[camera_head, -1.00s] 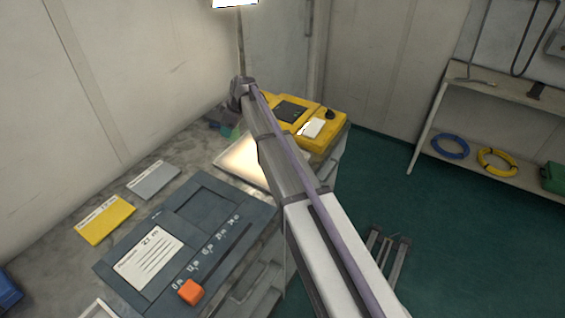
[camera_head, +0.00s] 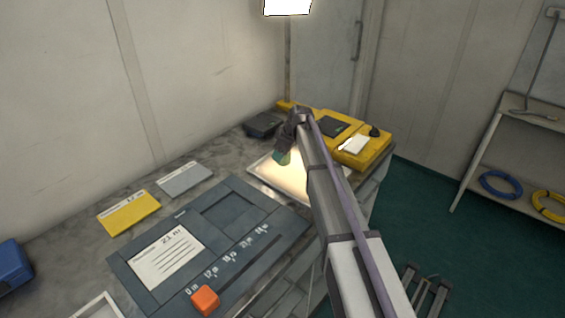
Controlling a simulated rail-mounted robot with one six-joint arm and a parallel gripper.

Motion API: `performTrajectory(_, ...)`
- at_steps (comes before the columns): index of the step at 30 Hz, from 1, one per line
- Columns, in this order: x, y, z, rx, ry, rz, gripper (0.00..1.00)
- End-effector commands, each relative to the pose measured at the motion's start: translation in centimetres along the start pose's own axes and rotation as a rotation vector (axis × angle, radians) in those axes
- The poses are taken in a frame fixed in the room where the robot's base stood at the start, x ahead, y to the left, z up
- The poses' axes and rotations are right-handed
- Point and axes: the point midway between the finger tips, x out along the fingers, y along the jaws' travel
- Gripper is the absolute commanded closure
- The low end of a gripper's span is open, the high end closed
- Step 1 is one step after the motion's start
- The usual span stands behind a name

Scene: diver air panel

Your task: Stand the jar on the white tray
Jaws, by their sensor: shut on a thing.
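The white tray (camera_head: 258,170) lies on the grey bench between the dark panel and the yellow case, brightly lit. My gripper (camera_head: 284,150) is at the end of my arm, over the tray's back left part. It is shut on a small dark green thing, which I take to be the jar (camera_head: 282,158). The jar looks roughly upright, but it is small and partly hidden by the gripper. I cannot tell whether its base touches the tray. My arm hides the tray's right part.
A dark panel (camera_head: 142,258) with an orange knob (camera_head: 205,299) is in front of the tray. A yellow case (camera_head: 366,152) is behind it to the right, and a black box (camera_head: 262,124) behind it to the left. Yellow (camera_head: 128,213) and grey (camera_head: 184,179) cards lie at left.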

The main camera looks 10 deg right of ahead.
Motion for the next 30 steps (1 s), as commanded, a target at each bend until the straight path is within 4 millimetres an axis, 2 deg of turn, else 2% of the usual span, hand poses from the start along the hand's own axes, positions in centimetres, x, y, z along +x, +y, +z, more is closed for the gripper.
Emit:
performTrajectory(1,1.1,0.0,0.4,0.0,0.0,0.0,0.68)
performTrajectory(2,0.9,0.0,0.4,0.0,0.0,0.0,0.68)
performTrajectory(3,0.7,0.0,0.2,0.0,0.0,0.0,0.72)
performTrajectory(11,1.0,0.0,0.4,0.0,0.0,0.0,0.72)
performTrajectory(12,0.9,0.0,0.4,0.0,0.0,0.0,0.39)
performTrajectory(18,0.8,0.0,0.3,0.0,0.0,0.0,0.19)
performTrajectory(20,0.8,0.0,0.3,0.0,0.0,0.0,0.15)
performTrajectory(26,0.8,0.0,0.3,0.0,0.0,0.0,0.15)
performTrajectory(30,-0.3,0.0,0.1,0.0,0.0,0.0,0.15)
